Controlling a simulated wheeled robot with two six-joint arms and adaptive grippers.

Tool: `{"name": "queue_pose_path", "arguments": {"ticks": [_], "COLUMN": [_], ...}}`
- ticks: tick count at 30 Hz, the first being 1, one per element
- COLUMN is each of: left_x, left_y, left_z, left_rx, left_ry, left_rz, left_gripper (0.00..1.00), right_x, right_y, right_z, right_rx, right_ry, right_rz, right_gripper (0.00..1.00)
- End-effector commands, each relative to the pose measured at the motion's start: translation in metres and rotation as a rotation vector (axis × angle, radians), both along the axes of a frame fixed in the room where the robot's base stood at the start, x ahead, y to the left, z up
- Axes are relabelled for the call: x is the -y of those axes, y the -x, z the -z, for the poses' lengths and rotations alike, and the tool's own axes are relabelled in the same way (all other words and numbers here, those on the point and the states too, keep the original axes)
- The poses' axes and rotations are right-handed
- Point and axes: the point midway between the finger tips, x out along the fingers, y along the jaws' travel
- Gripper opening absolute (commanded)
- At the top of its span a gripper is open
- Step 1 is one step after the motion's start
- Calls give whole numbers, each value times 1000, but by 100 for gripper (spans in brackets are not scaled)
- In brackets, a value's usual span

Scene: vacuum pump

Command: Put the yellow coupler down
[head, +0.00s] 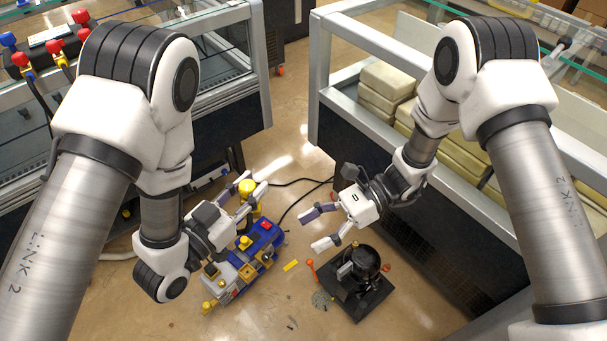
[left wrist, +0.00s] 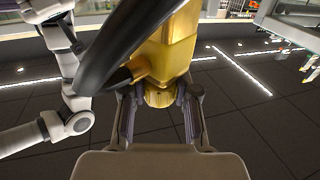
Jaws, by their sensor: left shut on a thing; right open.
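The yellow coupler (head: 246,187) is between the fingers of my left gripper (head: 251,188), above the far end of a blue and white machine. In the left wrist view it is a large gold body (left wrist: 172,50) with its lower end (left wrist: 158,97) between the fingers of the left gripper (left wrist: 158,103), which is shut on it. A thick black hose (left wrist: 120,40) crosses in front of the coupler there. My right gripper (head: 316,228) is open and empty, fingers spread, above the floor and near a black device.
The blue and white machine (head: 262,242) with yellow fittings stands on the floor below my left gripper. A black device (head: 362,265) on a dark base is at the right. A yellow piece (head: 290,265) and an orange tool (head: 312,270) lie between them. Metal-framed cabinets flank both sides.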

Motion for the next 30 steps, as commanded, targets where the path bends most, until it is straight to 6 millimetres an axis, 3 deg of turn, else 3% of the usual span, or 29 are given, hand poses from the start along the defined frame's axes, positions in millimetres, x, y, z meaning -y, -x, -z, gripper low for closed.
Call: {"name": "queue_pose_path", "arguments": {"ticks": [1, 4, 9, 14, 24, 30], "left_x": [0, 0, 0, 0, 0, 0], "left_y": [0, 0, 0, 0, 0, 0], "left_z": [0, 0, 0, 0, 0, 0], "left_rx": [1, 1, 1, 1, 1, 1], "left_ry": [1, 1, 1, 1, 1, 1], "left_rz": [0, 0, 0, 0, 0, 0], "left_gripper": [0, 0, 0, 0, 0, 0], "right_x": [-6, -15, -19, -35, -106, -127], "right_y": [-23, -59, -74, -70, -54, -51], "right_z": [-19, -49, -78, -73, -50, -44], "right_rx": [45, 144, 226, 227, 226, 227], "right_ry": [-41, -71, -66, -64, -63, -65], "right_rz": [30, 69, 56, 52, 51, 54], "right_gripper": [71, 71, 71, 71, 71, 71]}}
